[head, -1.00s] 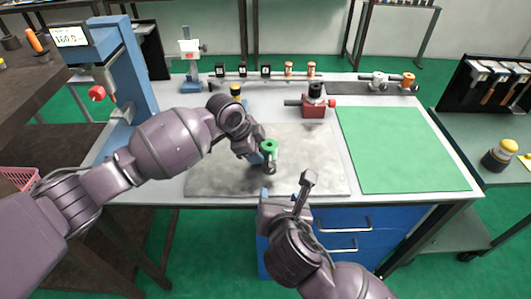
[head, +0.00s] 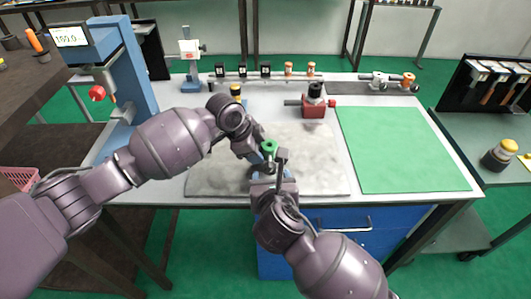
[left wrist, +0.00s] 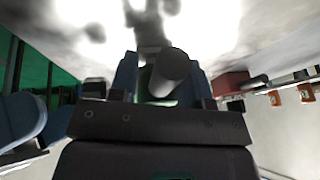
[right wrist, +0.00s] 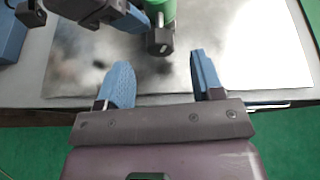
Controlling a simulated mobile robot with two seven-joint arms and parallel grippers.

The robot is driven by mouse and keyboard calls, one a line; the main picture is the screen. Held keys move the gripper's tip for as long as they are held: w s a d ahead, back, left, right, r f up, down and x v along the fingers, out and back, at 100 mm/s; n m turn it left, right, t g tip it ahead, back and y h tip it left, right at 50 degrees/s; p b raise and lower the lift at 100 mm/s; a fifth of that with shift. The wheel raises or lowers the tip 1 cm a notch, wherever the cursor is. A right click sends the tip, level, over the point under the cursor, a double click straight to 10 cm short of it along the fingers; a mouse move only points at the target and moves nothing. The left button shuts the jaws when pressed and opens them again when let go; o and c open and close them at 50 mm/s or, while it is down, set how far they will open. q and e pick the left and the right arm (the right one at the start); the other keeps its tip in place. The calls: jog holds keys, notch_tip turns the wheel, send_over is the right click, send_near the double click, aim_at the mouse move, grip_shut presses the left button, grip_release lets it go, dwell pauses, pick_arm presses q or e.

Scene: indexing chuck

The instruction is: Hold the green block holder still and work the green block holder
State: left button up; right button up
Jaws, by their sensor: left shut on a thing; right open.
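The green block holder (head: 269,146) stands on the grey plate, with a green top and a dark part below. It also shows at the top of the right wrist view (right wrist: 161,10), with a dark stub (right wrist: 160,42) pointing towards my right gripper. My left gripper (head: 260,151) is shut on the holder from the left. In the left wrist view a dark round end (left wrist: 171,66) sits between its blue fingers, and little green shows. My right gripper (right wrist: 160,60) is open and empty, just in front of the stub, its fingers apart on either side and short of it.
The grey plate (head: 315,170) lies on the workbench beside a green mat (head: 405,150). A red block with a black knob (head: 314,108) stands behind. A blue press (head: 140,65) stands at the left. A rail of small parts (head: 265,72) runs along the back. The plate's right part is clear.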

aim_at(272, 171)
jog(key=shift+x, duration=2.55)
jog(key=shift+f, duration=0.1)
jog(key=shift+c, duration=0.4)
jog(key=c, duration=0.8)
jog(key=m+y, duration=0.2)
jog(key=shift+d+m, duration=0.2)
jog(key=shift+m, duration=0.2)
jog(key=shift+c, duration=0.2)
jog(key=m+y, duration=0.2)
jog(key=shift+m+t, duration=0.3)
jog(key=shift+m, duration=0.1)
